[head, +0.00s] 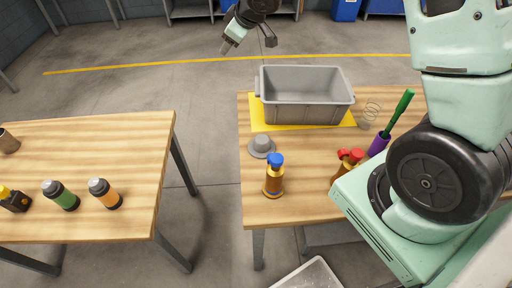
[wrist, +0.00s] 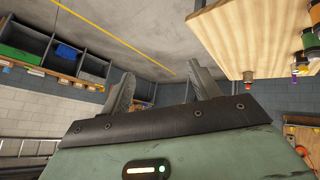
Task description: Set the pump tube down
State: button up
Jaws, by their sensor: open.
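My gripper (head: 229,44) is raised at the top of the head view, beyond the right table. In the wrist view my gripper (wrist: 160,88) has its two fingers spread, with nothing between them. I cannot tell for certain which item is the pump tube. A tilted purple tube with a green rod (head: 396,118) stands at the right of the table, partly near my arm. An amber bottle with a blue cap (head: 273,181) stands upright near the table's front. A red-topped amber bottle (head: 345,168) is partly hidden by my body.
A grey bin (head: 308,112) stands on a yellow mat (head: 262,119) on the right table (head: 310,206). A grey round lid-like piece (head: 261,148) and a thin wire coil (head: 371,112) lie near it. The left table (head: 110,140) holds green (head: 63,197) and orange (head: 105,194) bottles.

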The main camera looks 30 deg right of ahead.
jog(key=s+a+r+g, duration=0.2)
jog(key=s+a+r, duration=0.1)
jog(key=s+a, duration=0.9)
jog(key=s+a+g, duration=0.2)
jog(key=s+g, duration=0.1)
jog(key=s, duration=1.1)
jog(key=s+a+g, duration=0.2)
jog(key=s, duration=1.2)
jog(key=shift+g+h, duration=0.4)
jog(key=shift+f, duration=0.1)
